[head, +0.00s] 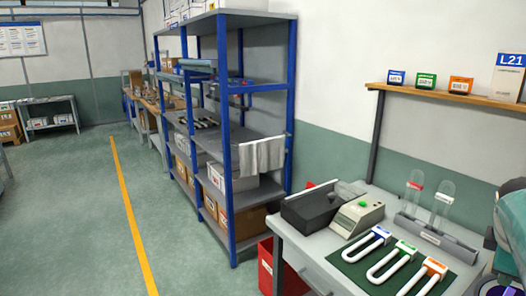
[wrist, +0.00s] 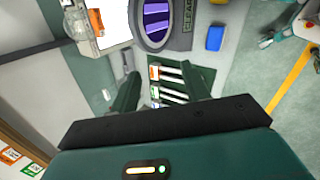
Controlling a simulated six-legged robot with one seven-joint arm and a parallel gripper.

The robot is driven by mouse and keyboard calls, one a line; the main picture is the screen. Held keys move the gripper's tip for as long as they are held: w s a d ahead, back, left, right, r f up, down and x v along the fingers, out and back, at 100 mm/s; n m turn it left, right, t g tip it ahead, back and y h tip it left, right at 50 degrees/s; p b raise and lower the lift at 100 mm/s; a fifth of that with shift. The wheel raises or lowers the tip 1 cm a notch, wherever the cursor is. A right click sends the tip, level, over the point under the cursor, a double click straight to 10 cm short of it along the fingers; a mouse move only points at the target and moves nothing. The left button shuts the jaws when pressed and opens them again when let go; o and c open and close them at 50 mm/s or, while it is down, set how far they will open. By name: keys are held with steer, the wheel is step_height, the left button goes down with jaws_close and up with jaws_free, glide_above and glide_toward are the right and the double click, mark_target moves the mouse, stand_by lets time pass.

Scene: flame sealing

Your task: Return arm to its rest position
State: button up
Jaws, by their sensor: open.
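My gripper (wrist: 168,80) shows in the wrist view with its two dark green fingers spread wide apart. I see nothing held between them. Beyond the fingers, white tubes with coloured ends (wrist: 172,74) lie on a dark green mat, apart from the gripper. In the head view, several white U-shaped tubes (head: 383,262) with blue, green and orange marks lie on the green mat (head: 352,257) on the bench. The gripper itself does not show in the head view.
The grey bench (head: 310,247) holds a dark box (head: 310,208), a beige device (head: 357,216) and a rack (head: 438,238) with clear tubes. A wall shelf (head: 440,95) carries small boxes. A blue shelving unit (head: 228,130) stands left of the bench. The floor (head: 75,210) is clear.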

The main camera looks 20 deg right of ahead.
steer(key=w+a+f+m+t+y, duration=0.1)
steer(key=w+a+t, duration=0.1)
steer(key=w+a, duration=0.65)
steer(key=w+a+f+m+t+y, duration=0.15)
steer(key=w+a, duration=0.35)
steer(key=a, duration=0.7)
steer(key=s+a+f+m+y, duration=0.1)
steer(key=a+f+y, duration=0.1)
steer(key=a, duration=0.9)
steer(key=s+a+f+m+y, duration=0.1)
steer(key=a+f+y, duration=0.1)
steer(key=a, duration=0.9)
steer(key=shift+a+f+t, duration=0.35)
steer(key=shift+f+t, duration=0.1)
steer(key=shift+f, duration=0.2)
steer(key=shift+c, duration=1.2)
steer(key=shift+d, duration=0.2)
